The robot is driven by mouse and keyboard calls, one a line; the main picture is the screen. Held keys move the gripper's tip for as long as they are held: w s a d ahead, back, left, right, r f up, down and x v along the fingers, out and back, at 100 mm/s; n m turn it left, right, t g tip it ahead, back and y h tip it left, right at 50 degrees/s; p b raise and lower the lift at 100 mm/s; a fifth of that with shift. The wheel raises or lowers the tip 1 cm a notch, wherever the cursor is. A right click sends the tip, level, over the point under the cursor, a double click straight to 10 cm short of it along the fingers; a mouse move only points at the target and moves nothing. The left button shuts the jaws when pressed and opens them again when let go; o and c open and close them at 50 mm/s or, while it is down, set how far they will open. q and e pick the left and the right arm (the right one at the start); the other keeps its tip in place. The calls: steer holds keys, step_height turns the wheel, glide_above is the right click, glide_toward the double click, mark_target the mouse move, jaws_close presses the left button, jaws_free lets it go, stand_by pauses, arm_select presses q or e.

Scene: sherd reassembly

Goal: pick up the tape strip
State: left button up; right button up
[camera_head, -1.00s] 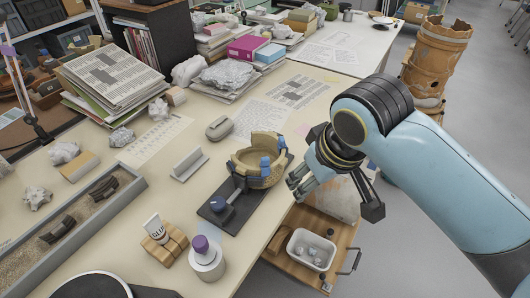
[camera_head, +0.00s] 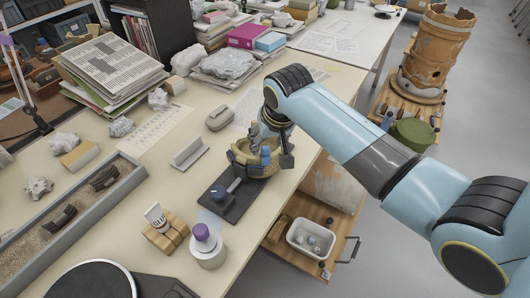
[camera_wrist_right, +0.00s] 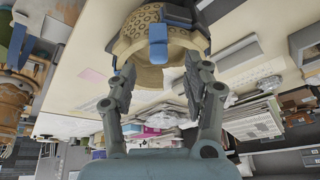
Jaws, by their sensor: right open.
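A tan bowl (camera_head: 243,158), pieced from sherds, sits on a dark stand (camera_head: 243,203) near the table's right edge. Blue strip-like pieces (camera_head: 265,155) lie over its rim; I cannot tell for sure which is the tape strip. One blue piece (camera_wrist_right: 158,42) shows on the bowl (camera_wrist_right: 135,30) in the right wrist view. My right gripper (camera_head: 262,135) is at the bowl's far side, partly hidden by its own wrist. In the right wrist view its two fingers (camera_wrist_right: 158,75) are spread, with nothing between them, close to the bowl. My left gripper is out of view.
A glue tube in a wooden block (camera_head: 165,230) and a purple-capped jar (camera_head: 206,245) stand in front of the stand. A grey holder (camera_head: 188,154) and a grey rounded object (camera_head: 218,118) lie left of the bowl. A sand tray (camera_head: 75,215) lies further left.

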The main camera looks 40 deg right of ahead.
mark_target(266, 148)
steer(key=x, duration=0.4)
steer(key=shift+d+f, duration=0.1)
steer(key=shift+f, duration=0.1)
steer(key=shift+c, duration=0.3)
steer(key=c, duration=0.7)
